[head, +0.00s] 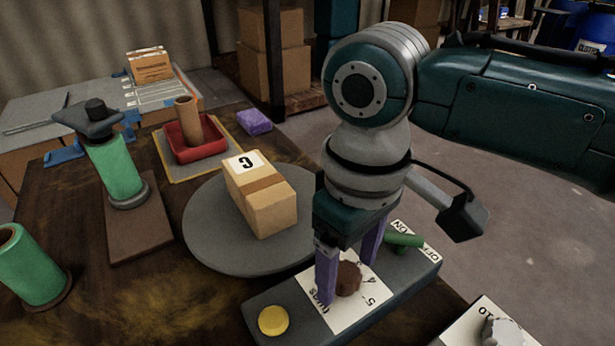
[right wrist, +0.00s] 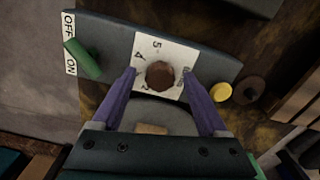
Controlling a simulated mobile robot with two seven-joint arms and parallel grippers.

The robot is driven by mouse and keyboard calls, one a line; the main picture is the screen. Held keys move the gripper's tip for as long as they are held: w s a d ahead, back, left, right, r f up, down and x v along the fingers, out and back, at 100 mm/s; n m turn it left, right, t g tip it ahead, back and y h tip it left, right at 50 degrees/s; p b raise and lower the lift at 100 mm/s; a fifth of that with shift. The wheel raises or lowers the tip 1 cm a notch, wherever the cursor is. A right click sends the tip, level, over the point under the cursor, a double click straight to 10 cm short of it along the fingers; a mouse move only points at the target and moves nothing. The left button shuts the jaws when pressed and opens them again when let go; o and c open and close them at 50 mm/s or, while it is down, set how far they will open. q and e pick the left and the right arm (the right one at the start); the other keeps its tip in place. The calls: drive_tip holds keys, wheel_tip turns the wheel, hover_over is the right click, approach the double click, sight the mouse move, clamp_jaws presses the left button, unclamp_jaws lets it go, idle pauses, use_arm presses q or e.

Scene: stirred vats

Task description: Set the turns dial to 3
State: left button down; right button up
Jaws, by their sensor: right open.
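The turns dial is a brown round knob (head: 348,278) on a white label plate on the grey control box (head: 405,290); it also shows in the right wrist view (right wrist: 160,76). The label's 4 and 5 show, and other marks are partly covered by my fingers. I cannot tell which number the dial points to. My right gripper (head: 348,284) is open, with its purple fingers on either side of the knob. In the right wrist view the fingertips (right wrist: 159,73) stand apart with the knob between them, and gaps show beside it. My left gripper is out of view.
The box also carries a yellow button (head: 273,320) and a green lever (head: 404,240) by an ON/OFF label. Behind it, a box (head: 262,195) sits on a round grey turntable (head: 215,240). Green rolls (head: 117,170) and a red tray (head: 193,152) stand further left.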

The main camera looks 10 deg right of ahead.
drive_tip(key=shift+f, duration=0.15)
drive_tip(key=shift+c, duration=0.3)
clamp_jaws()
idle(0.3)
